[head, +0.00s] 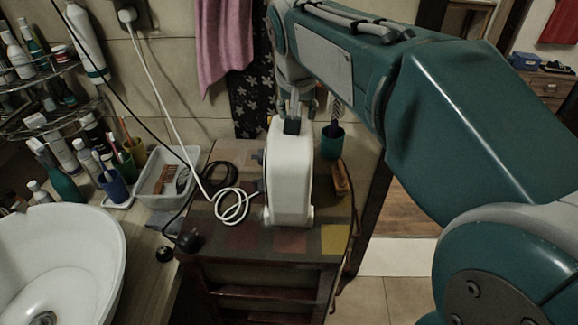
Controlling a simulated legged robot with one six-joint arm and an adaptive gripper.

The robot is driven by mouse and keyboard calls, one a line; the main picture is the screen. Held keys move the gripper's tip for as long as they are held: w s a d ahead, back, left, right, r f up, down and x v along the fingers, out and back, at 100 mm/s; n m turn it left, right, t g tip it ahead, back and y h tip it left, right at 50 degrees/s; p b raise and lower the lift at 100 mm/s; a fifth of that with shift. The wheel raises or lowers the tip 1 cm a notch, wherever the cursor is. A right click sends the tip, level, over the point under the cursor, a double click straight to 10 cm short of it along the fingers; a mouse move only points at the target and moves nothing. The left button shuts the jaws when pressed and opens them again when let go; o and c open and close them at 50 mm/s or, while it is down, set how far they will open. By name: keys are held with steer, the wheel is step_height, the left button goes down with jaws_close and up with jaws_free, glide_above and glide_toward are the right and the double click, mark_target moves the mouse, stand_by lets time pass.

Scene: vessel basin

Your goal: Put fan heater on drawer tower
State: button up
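The fan heater (288,178) is a white upright body with a rounded top, seen in the head view near the middle. It stands upright on the patterned top of the dark wooden drawer tower (232,240), with its base appearing to touch that top. My gripper (292,125) comes down from above, and a dark fingertip overlaps the upper end of the heater. The other finger is hidden, so I cannot tell whether the fingers are closed on the heater or only around it.
A green cup with a brush (332,141) and a wooden brush (340,179) are right of the heater. A coiled white cable (232,206) and dark cords lie on its left. A clear tray (166,178), toiletries and a white basin (55,260) fill the left side.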

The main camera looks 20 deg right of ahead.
steer(key=shift+d, duration=0.1)
jaws_close()
steer(key=shift+r, duration=0.1)
steer(key=shift+r, duration=0.1)
